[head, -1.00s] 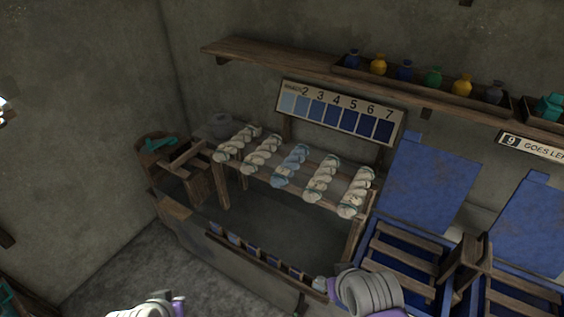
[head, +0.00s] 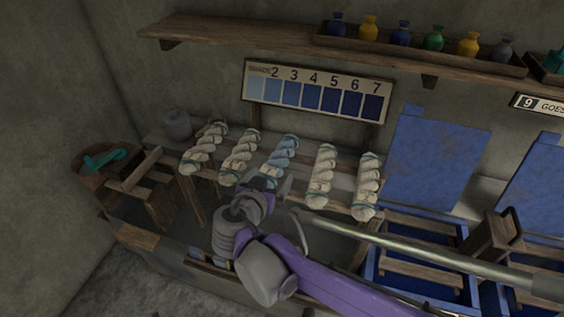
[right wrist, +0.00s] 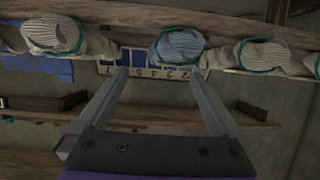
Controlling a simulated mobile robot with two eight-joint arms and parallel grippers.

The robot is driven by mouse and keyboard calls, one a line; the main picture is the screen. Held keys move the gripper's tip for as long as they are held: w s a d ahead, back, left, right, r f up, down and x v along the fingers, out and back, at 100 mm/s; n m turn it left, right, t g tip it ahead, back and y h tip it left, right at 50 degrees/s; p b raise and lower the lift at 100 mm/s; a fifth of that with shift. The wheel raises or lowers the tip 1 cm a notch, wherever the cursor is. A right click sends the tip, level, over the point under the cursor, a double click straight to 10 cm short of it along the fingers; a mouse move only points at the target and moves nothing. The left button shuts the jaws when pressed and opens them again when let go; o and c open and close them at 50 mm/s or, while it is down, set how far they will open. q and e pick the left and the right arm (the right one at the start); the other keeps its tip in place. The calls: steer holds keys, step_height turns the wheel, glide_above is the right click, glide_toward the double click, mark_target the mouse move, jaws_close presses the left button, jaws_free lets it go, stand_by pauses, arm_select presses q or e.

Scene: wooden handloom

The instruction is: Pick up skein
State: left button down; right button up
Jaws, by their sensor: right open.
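Several twisted skeins lie in a row across a wooden rack. The middle one is a light blue skein (head: 281,156); the others, such as the skein (head: 239,158) to its left and the skein (head: 321,177) to its right, are cream with teal ties. My right gripper (head: 278,186) is open and empty at the near end of the blue skein, whose lower end it partly hides. In the right wrist view, the blue skein (right wrist: 178,47) lies just beyond the open fingertips (right wrist: 157,75), nearer the right finger. My left gripper is out of view.
A numbered blue shade board (head: 315,98) stands behind the rack. A wall shelf (head: 230,38) above holds coloured bottles. Blue panels (head: 430,160) stand at right, a wooden stool (head: 140,190) at left. A pale rod crosses the lower right; its owner is unclear.

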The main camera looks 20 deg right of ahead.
mark_target(277, 169)
steer(key=x, duration=0.3)
steer(key=shift+w+d+f, duration=0.1)
steer(key=shift+d+f, duration=0.05)
steer(key=shift+d, duration=0.1)
steer(key=x, duration=0.5)
steer(key=shift+w+a, duration=0.1)
steer(key=shift+w, duration=0.1)
steer(key=c, duration=1.5)
